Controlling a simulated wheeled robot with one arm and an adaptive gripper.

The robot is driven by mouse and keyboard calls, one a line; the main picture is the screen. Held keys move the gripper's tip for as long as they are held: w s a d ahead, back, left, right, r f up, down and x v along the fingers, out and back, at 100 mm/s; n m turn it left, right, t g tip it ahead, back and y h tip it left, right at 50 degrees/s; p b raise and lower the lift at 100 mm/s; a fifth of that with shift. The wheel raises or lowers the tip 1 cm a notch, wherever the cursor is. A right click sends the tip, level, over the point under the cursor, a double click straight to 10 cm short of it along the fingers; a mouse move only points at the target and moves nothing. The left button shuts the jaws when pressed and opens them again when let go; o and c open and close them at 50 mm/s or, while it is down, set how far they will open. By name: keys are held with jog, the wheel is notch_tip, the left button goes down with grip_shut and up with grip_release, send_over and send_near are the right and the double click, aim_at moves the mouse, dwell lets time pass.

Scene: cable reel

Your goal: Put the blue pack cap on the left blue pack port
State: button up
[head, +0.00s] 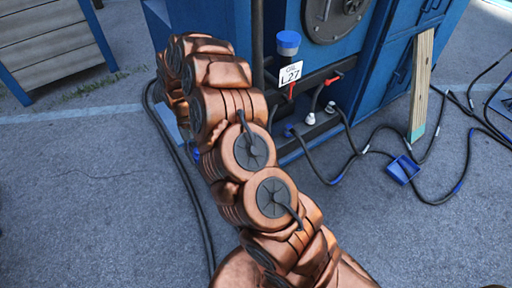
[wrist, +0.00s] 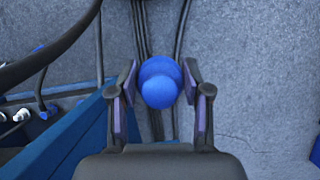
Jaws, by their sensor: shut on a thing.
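My gripper (wrist: 160,78) shows in the wrist view with its two fingers on either side of a round blue cap (wrist: 160,85), shut on it. The cap has a smaller round part nearest the camera, over a wider blue part. Small connectors sit low on the cabinet front, one blue (head: 289,130) and one white (head: 311,119). I cannot tell which is the left blue pack port.
A blue cabinet (head: 388,95) carries red handles and a blue-topped post (head: 288,43) by a label reading L27. A wooden plank (head: 421,85) leans on it. Black cables and a small blue box (head: 403,170) lie on the right ground. The left pavement is mostly clear.

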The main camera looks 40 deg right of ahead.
aim_at(195, 151)
jog(key=w+f+m+b, duration=0.2)
jog(key=b, duration=0.3)
jog(key=shift+w+d+f+y+b, duration=0.15)
jog(key=shift+w+f+y+b, duration=0.15)
jog(key=shift+f+y+b, duration=0.1)
jog(key=w+m+b, duration=0.1)
jog(key=m+b, duration=0.1)
jog(key=b, duration=0.4)
jog(key=w+f+m+t+y+b, duration=0.1)
jog(key=w+m+b, duration=0.1)
jog(key=b, duration=0.4)
jog(key=w+a+f+m+y+b, duration=0.1)
jog(key=m+b, duration=0.1)
jog(key=b, duration=0.4)
jog(key=shift+w+t, duration=0.4)
jog(key=b, duration=0.2)
jog(key=shift+f+m+b, duration=0.1)
jog(key=shift+m+b, duration=0.2)
jog(key=shift+b, duration=0.05)
